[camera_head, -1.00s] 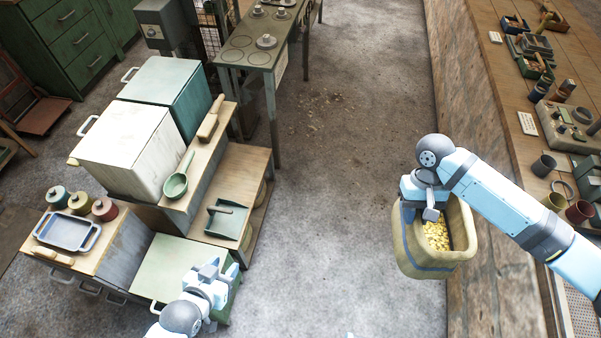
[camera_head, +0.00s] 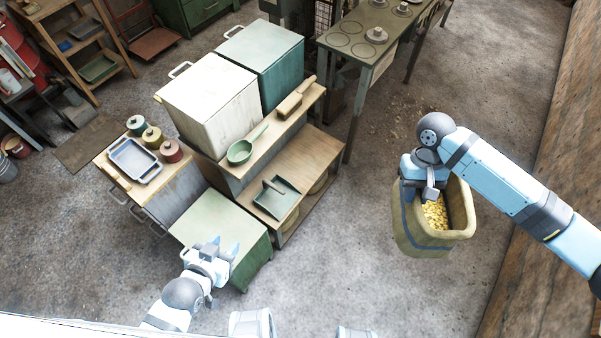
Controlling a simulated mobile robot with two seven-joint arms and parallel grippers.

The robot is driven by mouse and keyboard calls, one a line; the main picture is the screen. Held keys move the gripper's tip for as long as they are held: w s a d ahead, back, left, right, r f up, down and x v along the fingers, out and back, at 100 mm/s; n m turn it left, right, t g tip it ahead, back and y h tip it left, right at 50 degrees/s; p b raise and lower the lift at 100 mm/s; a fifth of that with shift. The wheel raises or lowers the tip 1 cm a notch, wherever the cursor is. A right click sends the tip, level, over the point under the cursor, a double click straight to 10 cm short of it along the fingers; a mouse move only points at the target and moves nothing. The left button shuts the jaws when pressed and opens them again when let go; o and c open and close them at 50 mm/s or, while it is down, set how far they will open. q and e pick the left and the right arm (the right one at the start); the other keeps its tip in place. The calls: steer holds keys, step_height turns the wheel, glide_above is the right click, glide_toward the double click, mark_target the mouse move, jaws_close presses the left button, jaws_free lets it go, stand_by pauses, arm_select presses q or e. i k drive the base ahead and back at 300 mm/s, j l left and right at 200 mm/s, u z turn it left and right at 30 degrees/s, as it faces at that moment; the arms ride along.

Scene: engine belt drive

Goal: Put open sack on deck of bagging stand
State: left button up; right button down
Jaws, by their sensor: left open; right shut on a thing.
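The open sack (camera_head: 418,232) is olive-tan with a blue stripe and holds yellow pieces. It hangs upright at the right of the view. My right gripper (camera_head: 422,192) is shut on the sack's rim at its left side; the fingertips are partly hidden. The bagging stand (camera_head: 262,170) appears to be the wooden and metal unit in the middle, with a low green top (camera_head: 215,228) at its front; which surface is the deck I cannot tell for sure. My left gripper (camera_head: 222,250) is open and empty, over the front edge of the green top.
White (camera_head: 208,105) and teal (camera_head: 268,60) bins stand at the back of the unit. Floor is clear between unit and sack. A wooden bench edge (camera_head: 560,170) runs along the right.

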mark_target(308, 168)
steer(key=i+l+u, duration=0.15)
steer(key=u, duration=0.2)
steer(key=i+l+u, duration=0.1)
steer(key=l+u, duration=0.2)
steer(key=i+l+u, duration=0.1)
steer(key=l+u, duration=0.15)
steer(key=i+l+u, duration=0.2)
steer(key=l, duration=0.15)
steer(key=l+u, duration=0.25)
steer(key=l, duration=0.1)
